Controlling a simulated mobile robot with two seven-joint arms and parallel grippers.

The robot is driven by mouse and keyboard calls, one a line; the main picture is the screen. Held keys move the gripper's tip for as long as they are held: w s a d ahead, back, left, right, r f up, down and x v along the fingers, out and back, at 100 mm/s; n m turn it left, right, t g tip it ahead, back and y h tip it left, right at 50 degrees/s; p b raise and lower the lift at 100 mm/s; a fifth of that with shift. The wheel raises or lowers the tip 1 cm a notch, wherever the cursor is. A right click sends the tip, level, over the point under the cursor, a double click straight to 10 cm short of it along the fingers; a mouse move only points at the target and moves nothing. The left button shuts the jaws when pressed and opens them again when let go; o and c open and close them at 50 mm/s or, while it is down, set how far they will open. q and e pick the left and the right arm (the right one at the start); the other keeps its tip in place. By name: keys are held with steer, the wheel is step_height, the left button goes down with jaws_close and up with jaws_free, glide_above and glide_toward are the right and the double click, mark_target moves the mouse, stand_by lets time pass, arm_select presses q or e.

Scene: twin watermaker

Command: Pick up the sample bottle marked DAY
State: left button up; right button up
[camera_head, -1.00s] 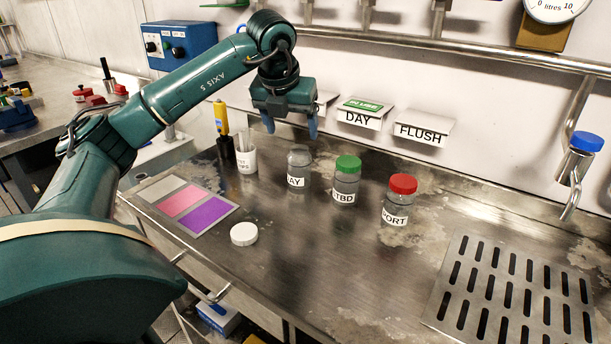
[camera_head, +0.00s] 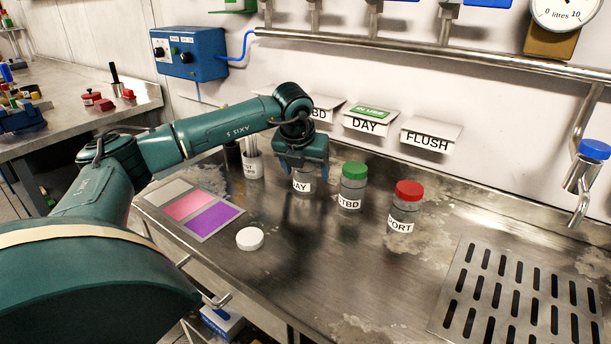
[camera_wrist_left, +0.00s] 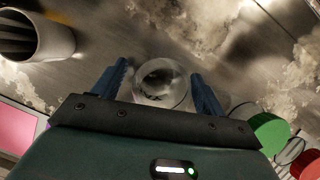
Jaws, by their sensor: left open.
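The DAY sample bottle (camera_head: 302,184) stands upright on the steel bench, its top hidden behind my gripper in the head view. Its label shows only as "AY". In the left wrist view the clear, open-looking round bottle (camera_wrist_left: 161,82) sits between the two fingers. My left gripper (camera_head: 303,178) is open, pointing down over the bottle, one blue finger on either side of it. It also shows in the left wrist view (camera_wrist_left: 160,85). I cannot tell whether the fingers touch the glass. My right gripper is not in view.
A green-capped STBD bottle (camera_head: 352,186) stands close to the right, then a red-capped PORT bottle (camera_head: 405,207). A white cup of strips (camera_head: 252,165) stands close left. A white lid (camera_head: 250,238) and colour card (camera_head: 196,208) lie in front. A slotted drain plate (camera_head: 520,300) is far right.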

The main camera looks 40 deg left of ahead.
arm_select(q)
steer(key=shift+c, duration=0.3)
steer(key=c, duration=1)
